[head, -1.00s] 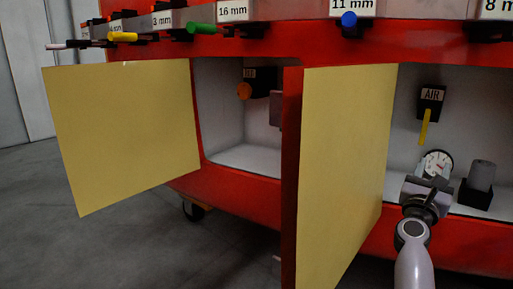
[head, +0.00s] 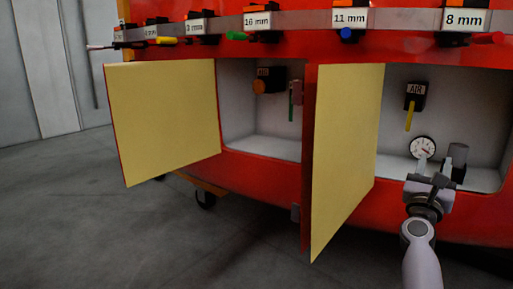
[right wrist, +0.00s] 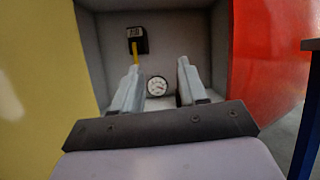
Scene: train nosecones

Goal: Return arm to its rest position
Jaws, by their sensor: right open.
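My right gripper (head: 430,184) is in front of the open right compartment (head: 480,180) of the red train nose. In the right wrist view the two fingers (right wrist: 155,92) stand apart with nothing between them. A round white gauge (head: 422,147) sits inside the compartment, behind the gripper; it also shows between the fingers in the right wrist view (right wrist: 157,86). A black AIR block with a yellow lever (head: 409,117) hangs above it. My left gripper is in neither view.
Two open yellow-faced doors (head: 165,115) (head: 345,150) stick out towards me. The right one is close to the left of my right arm. A rail with labelled, coloured handles (head: 300,22) runs above. Grey floor lies open at left.

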